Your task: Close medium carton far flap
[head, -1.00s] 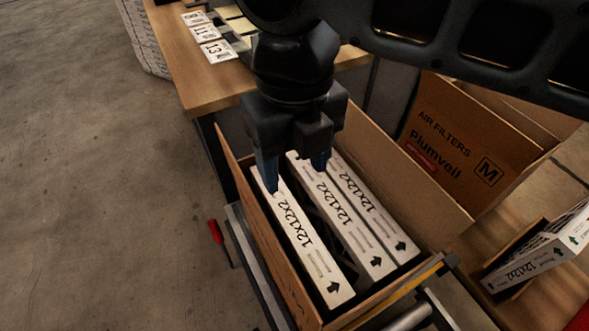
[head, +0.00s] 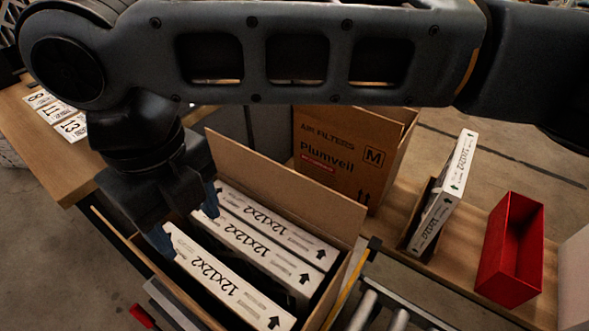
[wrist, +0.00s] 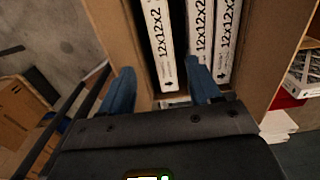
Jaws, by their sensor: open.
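An open brown carton (head: 337,299) holds three white 12x12x2 filter boxes, the front one (head: 225,278) apart from the back two (head: 280,235). Its long far-side flap (head: 290,178) stands up, leaning outward. No size mark shows on this carton. Another brown carton marked M (head: 340,150) stands behind it. My gripper (head: 186,224) is open and points down at the carton's left end, its blue fingers at the filter ends. In the wrist view the gripper (wrist: 160,85) shows nothing held between its fingers. My gripper and arm hide the carton's left end.
At right, a filter box (head: 446,192) stands tilted in a low brown holder, beside an empty red bin (head: 509,252). Conveyor rollers (head: 380,312) lie in front. Number cards (head: 58,113) lie on the left wooden table. My arm crosses above the cartons.

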